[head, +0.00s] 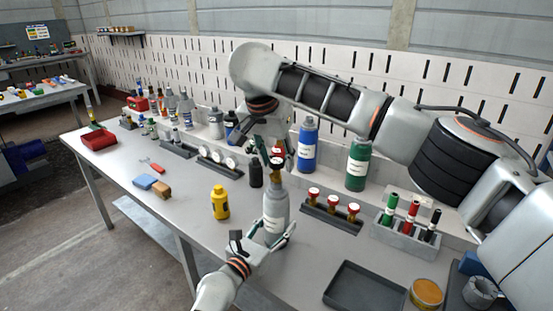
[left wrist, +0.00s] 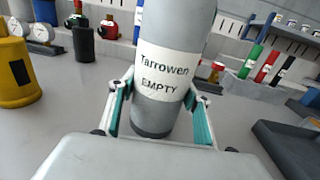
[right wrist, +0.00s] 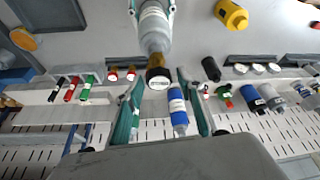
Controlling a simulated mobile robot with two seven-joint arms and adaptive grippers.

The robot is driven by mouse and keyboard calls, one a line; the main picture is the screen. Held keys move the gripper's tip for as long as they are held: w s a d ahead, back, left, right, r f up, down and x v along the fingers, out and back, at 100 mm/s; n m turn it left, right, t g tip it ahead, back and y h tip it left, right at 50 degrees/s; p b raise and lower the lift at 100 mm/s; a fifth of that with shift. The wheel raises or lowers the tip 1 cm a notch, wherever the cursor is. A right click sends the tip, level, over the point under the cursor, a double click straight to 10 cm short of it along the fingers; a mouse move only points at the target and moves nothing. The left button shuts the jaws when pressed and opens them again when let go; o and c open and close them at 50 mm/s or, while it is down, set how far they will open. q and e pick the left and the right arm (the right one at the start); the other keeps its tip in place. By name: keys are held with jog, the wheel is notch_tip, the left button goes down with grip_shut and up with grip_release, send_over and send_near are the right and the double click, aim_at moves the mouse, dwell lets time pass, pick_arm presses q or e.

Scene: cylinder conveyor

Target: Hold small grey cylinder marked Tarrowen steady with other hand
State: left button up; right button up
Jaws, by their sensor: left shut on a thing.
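The small grey cylinder (head: 276,211) stands upright on the bench. Its white label reads "Tarrowen EMPTY" in the left wrist view (left wrist: 160,75). My left gripper (head: 266,236) is shut on its lower body, one finger on each side. A dark and brass valve tops the cylinder, and it also shows in the right wrist view (right wrist: 158,74). My right gripper (head: 268,150) is above the cylinder. In the right wrist view its fingers (right wrist: 160,112) are spread, with the valve beyond and between their tips and nothing held.
A yellow bottle (head: 220,203) stands left of the cylinder, and a black one (head: 256,176) behind it. Blue (head: 307,150) and green (head: 357,165) cylinders stand behind. A rack of red-topped valves (head: 332,213) and a dark tray (head: 365,287) are to the right. The front left bench is fairly clear.

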aim_at(276, 173)
jog(key=m+h, duration=0.1)
jog(key=m, duration=0.2)
jog(key=shift+f, duration=0.1)
dwell(0.3)
jog(key=shift+f, duration=1.15)
jog(key=shift+g, duration=0.3)
grip_shut()
jog(key=n+y, duration=0.1)
jog(key=n, duration=0.2)
jog(key=shift+d+t, duration=0.1)
jog(key=shift+t, duration=0.3)
jog(key=shift+n+y, duration=0.6)
jog(key=shift+n, duration=0.9)
